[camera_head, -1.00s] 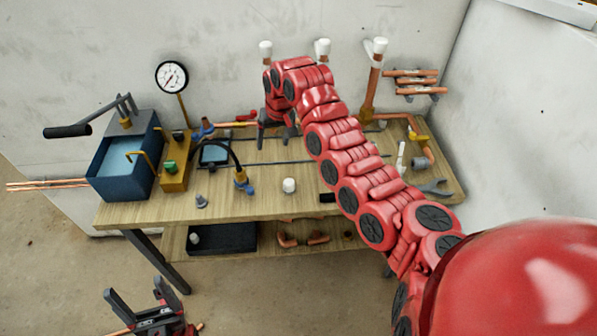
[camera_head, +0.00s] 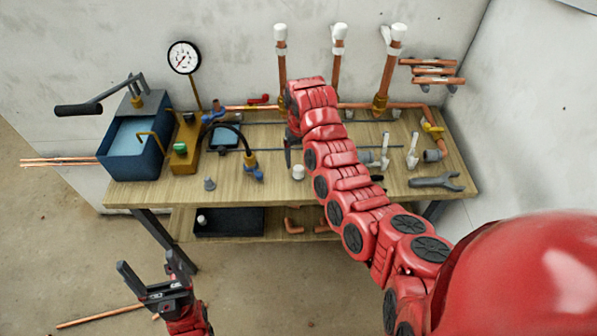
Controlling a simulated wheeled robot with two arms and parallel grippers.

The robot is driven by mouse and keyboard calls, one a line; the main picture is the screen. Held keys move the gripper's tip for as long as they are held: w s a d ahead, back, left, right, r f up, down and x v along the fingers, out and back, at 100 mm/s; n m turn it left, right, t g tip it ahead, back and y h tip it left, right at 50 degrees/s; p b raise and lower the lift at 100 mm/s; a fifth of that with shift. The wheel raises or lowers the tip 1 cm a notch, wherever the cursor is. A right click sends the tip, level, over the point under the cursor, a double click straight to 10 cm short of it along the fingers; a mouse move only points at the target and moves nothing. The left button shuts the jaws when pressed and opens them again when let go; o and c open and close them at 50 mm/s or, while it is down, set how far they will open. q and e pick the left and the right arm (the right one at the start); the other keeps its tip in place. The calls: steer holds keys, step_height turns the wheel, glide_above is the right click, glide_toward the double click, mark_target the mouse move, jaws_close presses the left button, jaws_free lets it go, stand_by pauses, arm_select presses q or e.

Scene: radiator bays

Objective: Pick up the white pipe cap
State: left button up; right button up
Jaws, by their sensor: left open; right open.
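A small white pipe cap (camera_head: 298,172) stands on the wooden bench top near its front edge. Other white caps sit on the tops of the upright copper pipes: the left cap (camera_head: 280,32), the middle cap (camera_head: 340,31) and the right cap (camera_head: 398,32). My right gripper (camera_head: 290,150) is just behind and slightly left of the bench cap, apart from it; its jaws are open, and my own arm hides part of them. My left gripper (camera_head: 147,264) is open and empty, low in front of the bench at the left.
The lower shelf holds a black tray (camera_head: 230,224).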

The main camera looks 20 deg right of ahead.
mark_target(298, 168)
steer(key=shift+f+p, duration=0.35)
steer(key=f+p, duration=0.1)
steer(key=f, duration=0.1)
steer(key=f+p, duration=0.1)
steer(key=f, duration=0.1)
steer(key=shift+a, duration=0.4)
steer(key=shift+f, duration=0.45)
steer(key=c, duration=1.2)
steer(key=shift+c, duration=0.3)
steer(key=shift+w+r, duration=0.1)
steer(key=shift+r, duration=0.1)
